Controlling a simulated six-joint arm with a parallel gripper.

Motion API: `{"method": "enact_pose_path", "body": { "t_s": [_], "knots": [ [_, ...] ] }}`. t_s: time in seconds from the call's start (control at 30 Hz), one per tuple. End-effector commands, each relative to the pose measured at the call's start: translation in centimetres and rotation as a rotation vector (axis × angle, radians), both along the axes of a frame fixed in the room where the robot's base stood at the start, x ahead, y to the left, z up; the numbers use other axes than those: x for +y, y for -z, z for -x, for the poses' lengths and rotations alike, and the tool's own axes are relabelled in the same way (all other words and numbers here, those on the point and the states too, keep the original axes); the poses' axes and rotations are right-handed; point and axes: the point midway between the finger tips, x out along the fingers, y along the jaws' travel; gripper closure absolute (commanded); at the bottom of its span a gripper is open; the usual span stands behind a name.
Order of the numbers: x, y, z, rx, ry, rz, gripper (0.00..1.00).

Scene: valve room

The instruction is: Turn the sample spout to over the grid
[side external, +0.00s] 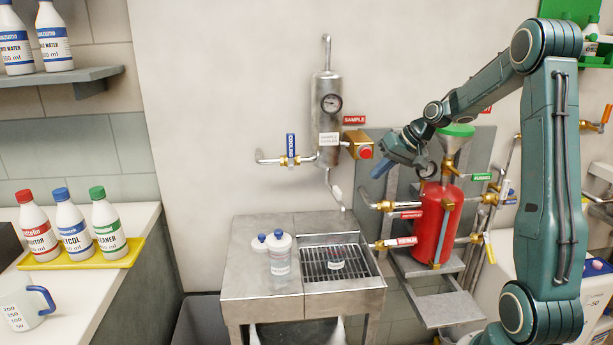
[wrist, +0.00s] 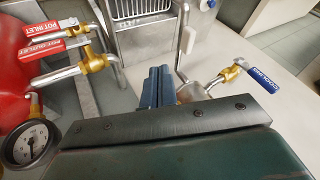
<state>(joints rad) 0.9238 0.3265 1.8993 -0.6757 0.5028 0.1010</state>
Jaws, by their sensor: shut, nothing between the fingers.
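The sample spout is a thin bent steel pipe with a pale grip (side external: 336,192), hanging below the steel sample cooler (side external: 328,110). Its lower end points down above the back of the bench; I cannot tell exactly whether it is over the grid. The spout's pale grip (wrist: 190,40) also shows in the wrist view, just beyond the fingers. The grid (side external: 318,268) is set in the right part of the steel bench; its edge (wrist: 140,9) shows at the top of the wrist view. My gripper (side external: 380,170) is shut and empty, right of the spout and apart from it. Its blue fingers (wrist: 158,72) are together.
The red pot (side external: 434,225) with funnel (side external: 457,131) and red-handled valves (side external: 400,242) is close to my gripper. The blue cooling valve handle (side external: 290,145) is left of the cooler.

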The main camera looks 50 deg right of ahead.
Motion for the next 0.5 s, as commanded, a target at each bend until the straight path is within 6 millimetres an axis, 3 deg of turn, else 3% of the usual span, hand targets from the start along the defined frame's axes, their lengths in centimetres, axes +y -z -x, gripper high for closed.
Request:
{"method": "enact_pose_path", "body": {
  "t_s": [0.4,0.5],
  "knots": [
    [1.0,5.3,-3.8,0.002,-0.003,-0.001,1.00],
    [2.1,4.9,-4.6,0.000,-0.004,0.002,1.00]
  ]
}}
